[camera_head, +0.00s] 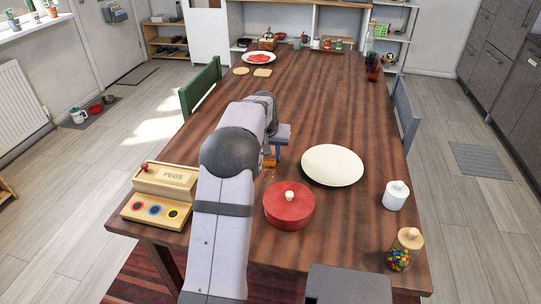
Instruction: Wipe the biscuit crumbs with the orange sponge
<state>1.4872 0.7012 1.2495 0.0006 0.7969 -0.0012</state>
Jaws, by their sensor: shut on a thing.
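My gripper (276,156) reaches over the middle of the wooden table, mostly hidden behind my own arm. It is shut on the orange sponge (268,163), of which only a small part shows beside the arm. The sponge is at or close to the tabletop; I cannot tell if it touches. A few small biscuit crumbs (269,175) show faintly on the table just in front of the sponge, between my arm and the red pot. My arm may hide more of them.
A cream plate (332,165) lies right of the gripper, and a red lidded pot (289,206) stands in front. A pegs box (163,190) stands left of my arm. A white jar (396,195) and sweets jar (405,249) stand right.

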